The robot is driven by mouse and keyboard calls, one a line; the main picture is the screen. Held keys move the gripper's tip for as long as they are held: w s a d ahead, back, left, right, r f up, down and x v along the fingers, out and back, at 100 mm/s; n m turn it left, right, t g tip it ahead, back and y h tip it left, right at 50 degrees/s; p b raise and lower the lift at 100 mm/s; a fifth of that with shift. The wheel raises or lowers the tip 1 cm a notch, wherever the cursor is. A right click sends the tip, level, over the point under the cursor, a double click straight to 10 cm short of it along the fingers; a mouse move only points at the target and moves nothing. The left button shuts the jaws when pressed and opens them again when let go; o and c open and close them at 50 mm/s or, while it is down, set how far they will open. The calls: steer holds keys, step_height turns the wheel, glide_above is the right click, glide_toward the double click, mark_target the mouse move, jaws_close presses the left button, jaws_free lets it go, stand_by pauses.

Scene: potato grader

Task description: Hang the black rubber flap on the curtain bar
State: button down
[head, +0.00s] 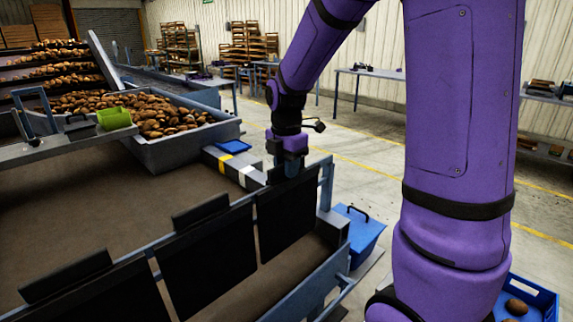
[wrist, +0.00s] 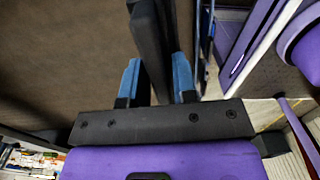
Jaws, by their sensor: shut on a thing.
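My gripper (head: 291,172) is at the right end of the row of flaps and is shut on the top edge of a black rubber flap (head: 285,220). The flap hangs down upright, level with the others. In the wrist view the blue fingertips (wrist: 156,82) stand on either side of the flap's dark edge (wrist: 151,40). The blue-grey curtain bar (head: 152,250) runs behind the row from lower left to the post at right. The held flap is close against the bar's right end; I cannot tell whether it rests on the bar.
Two more black flaps (head: 208,262) hang to the left along the bar. A frame post (head: 326,187) stands just right of my gripper. A brown belt (head: 90,205) lies behind, with a potato-filled trough (head: 190,143) beyond. A blue box (head: 358,235) sits right.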

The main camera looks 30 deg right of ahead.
steer(key=c, duration=0.8)
jaws_free()
steer(key=shift+r, duration=0.1)
step_height(320, 180, up, 11)
steer(key=shift+f, duration=0.2)
steer(key=shift+s+a+r+m+t, duration=0.5)
steer(key=shift+s+a+m+t, duration=0.5)
steer(key=shift+s+m, duration=2.5)
steer(key=shift+s+a+r+m+t, duration=0.45)
steer(key=shift+s+a+m+t, duration=0.5)
steer(key=shift+s+m, duration=2.55)
steer(key=shift+s+a+r+m+t, duration=0.5)
steer(key=shift+s+a+m+t, duration=0.5)
steer(key=shift+s+m, duration=2.5)
